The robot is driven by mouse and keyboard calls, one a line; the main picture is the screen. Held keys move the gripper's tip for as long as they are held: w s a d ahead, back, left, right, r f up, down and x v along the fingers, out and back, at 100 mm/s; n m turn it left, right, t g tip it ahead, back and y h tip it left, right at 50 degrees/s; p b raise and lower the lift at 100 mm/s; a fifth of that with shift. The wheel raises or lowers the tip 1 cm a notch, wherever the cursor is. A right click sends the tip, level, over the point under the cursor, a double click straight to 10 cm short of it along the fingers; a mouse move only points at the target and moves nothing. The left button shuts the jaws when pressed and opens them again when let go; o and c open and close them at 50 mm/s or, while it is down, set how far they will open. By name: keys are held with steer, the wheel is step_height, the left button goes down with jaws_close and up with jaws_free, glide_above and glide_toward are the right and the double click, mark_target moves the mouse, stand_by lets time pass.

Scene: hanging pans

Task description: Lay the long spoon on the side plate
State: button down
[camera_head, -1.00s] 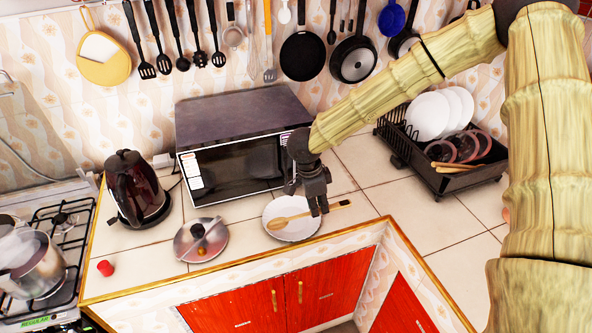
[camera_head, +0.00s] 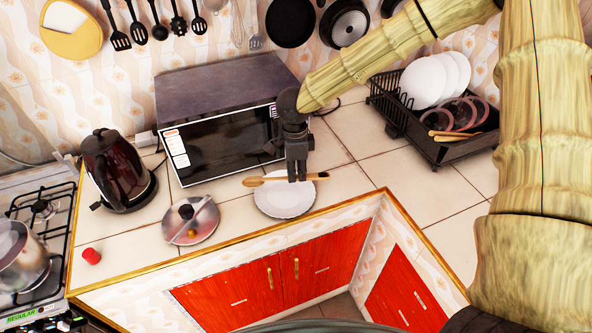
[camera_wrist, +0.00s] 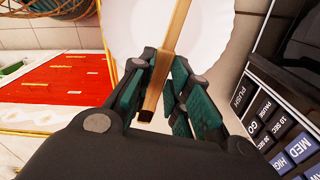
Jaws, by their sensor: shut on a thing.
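The long wooden spoon (camera_head: 265,181) lies level across the back part of the white side plate (camera_head: 284,205) in the head view, its bowl to the left past the rim. My gripper (camera_head: 297,178) points down and is shut on the spoon's handle. In the wrist view the spoon's handle (camera_wrist: 178,38) runs between the finger pads of my gripper (camera_wrist: 166,72), with the white plate (camera_wrist: 218,35) beyond. The spoon seems to be a little above the plate; the gap is hard to judge.
The microwave (camera_head: 225,145) stands close behind the plate. A metal lid (camera_head: 190,221) lies to the left, with a red cap (camera_head: 92,256) and dark kettle (camera_head: 118,172) farther left. A dish rack (camera_head: 435,115) stands right; the tiles between are clear.

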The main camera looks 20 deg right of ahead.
mark_target(297, 177)
steer(key=shift+s+f+b, duration=0.1)
steer(key=shift+f+b, duration=0.2)
steer(key=shift+f, duration=0.2)
step_height(297, 177, down, 2)
steer(key=shift+f+b, duration=0.1)
steer(key=shift+b, duration=0.85)
steer(key=shift+f, duration=0.65)
steer(key=c, duration=1.3)
jaws_free()
step_height(297, 177, up, 12)
steer(key=shift+a, duration=0.15)
